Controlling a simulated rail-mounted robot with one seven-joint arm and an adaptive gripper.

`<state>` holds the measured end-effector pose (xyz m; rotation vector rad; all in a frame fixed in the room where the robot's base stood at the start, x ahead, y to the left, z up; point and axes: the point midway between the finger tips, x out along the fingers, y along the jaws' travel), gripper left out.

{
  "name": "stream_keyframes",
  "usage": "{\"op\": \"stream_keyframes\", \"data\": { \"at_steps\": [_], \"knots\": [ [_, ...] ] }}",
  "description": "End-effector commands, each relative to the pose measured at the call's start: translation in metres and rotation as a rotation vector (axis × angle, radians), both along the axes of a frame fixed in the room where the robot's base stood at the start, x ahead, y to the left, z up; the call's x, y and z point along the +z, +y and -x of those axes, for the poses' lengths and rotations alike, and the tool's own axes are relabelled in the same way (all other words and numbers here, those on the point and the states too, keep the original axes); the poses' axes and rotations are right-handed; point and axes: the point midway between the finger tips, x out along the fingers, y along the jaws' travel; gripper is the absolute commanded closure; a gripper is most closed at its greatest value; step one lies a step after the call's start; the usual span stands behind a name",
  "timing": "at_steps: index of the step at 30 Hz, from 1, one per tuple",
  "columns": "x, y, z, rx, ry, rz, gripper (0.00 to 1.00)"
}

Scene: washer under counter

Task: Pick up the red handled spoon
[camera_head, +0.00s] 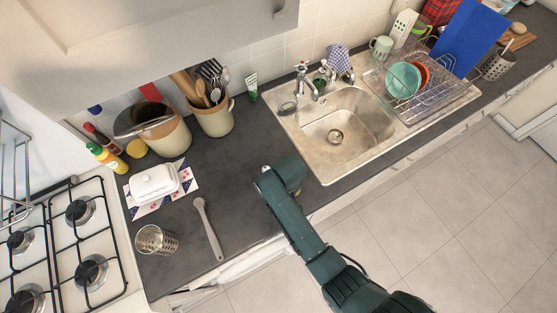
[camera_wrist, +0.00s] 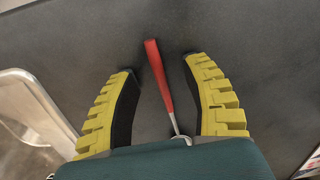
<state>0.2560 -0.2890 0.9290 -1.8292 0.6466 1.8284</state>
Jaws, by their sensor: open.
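The red-handled spoon (camera_wrist: 158,74) lies on the dark counter in the wrist view, its red handle pointing up the picture between my fingers. Its metal neck runs down toward my gripper's body, and the rest is hidden under it. My gripper (camera_wrist: 162,68) is open, with one yellow, black-padded finger on each side of the handle and a gap to both. In the head view my gripper (camera_head: 285,182) is over the counter just left of the sink. The red-handled spoon cannot be made out there, as my arm covers that spot.
A grey long-handled utensil (camera_head: 208,230), a metal cup (camera_head: 156,240) and a white butter dish (camera_head: 155,184) are to the left. The sink (camera_head: 345,128) is to the right, a utensil crock (camera_head: 212,118) behind. Counter between crock and gripper is clear.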

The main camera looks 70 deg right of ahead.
Motion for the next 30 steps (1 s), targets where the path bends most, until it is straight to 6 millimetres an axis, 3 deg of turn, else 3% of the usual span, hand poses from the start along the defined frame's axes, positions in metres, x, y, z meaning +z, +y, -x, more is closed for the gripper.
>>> {"op": "stream_keyframes", "data": {
  "at_steps": [7, 15, 30],
  "knots": [
    [-0.0030, 0.0001, 0.0001, 0.000, 0.000, 0.000, 0.51],
    [-0.0028, 0.0001, 0.0002, 0.000, 0.000, 0.000, 1.00],
    [0.0015, 0.0000, -0.0002, 0.000, 0.000, 0.000, 1.00]
  ]
}}
